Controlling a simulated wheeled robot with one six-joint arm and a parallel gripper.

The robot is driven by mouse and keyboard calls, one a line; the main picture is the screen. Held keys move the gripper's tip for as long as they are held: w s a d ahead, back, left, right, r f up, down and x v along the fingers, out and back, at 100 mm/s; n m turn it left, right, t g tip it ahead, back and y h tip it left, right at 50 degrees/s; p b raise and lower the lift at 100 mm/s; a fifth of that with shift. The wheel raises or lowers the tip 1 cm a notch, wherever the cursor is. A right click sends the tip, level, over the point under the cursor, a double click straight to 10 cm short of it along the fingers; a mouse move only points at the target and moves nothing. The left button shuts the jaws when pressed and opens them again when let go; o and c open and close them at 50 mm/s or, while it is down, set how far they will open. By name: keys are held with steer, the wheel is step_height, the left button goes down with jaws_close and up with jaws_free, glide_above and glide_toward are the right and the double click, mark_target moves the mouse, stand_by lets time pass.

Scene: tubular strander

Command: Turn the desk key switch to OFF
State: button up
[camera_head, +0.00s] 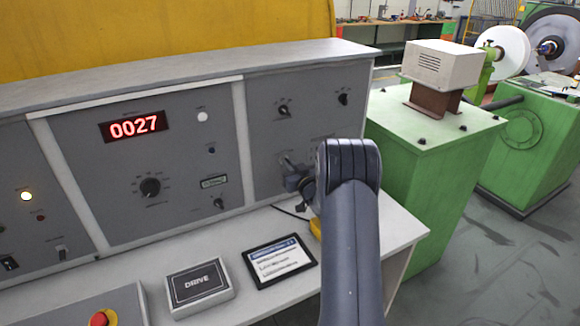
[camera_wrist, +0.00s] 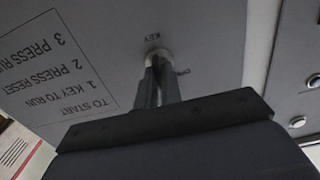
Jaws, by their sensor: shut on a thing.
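The desk key switch (camera_wrist: 158,57) is on the grey panel in the wrist view, under the upside-down label KEY. A short label to its right is hard to read. My gripper (camera_wrist: 157,72) has its two dark fingers closed together at the switch, shut on the key, which is mostly hidden between them. In the head view my gripper (camera_head: 298,182) reaches the lower part of the right-hand panel (camera_head: 262,140), and my arm covers part of that area. The key's exact angle cannot be told.
A start instruction label (camera_wrist: 58,65) is beside the switch in the wrist view. On the desk stand a DRIVE box (camera_head: 198,288), a tablet (camera_head: 279,262) and a red button (camera_head: 101,318). A green machine housing (camera_head: 425,165) stands right of the desk.

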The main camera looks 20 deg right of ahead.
steer(key=shift+f+n+b, duration=0.2)
steer(key=shift+n+b, duration=0.2)
steer(key=shift+b, duration=0.65)
jaws_close()
steer(key=shift+a+r+n+b, duration=0.1)
steer(key=shift+n+b, duration=3.9)
steer(key=shift+b, duration=2.35)
steer(key=shift+r, duration=0.1)
steer(key=o, duration=0.6)
jaws_free()
steer(key=shift+s, duration=0.15)
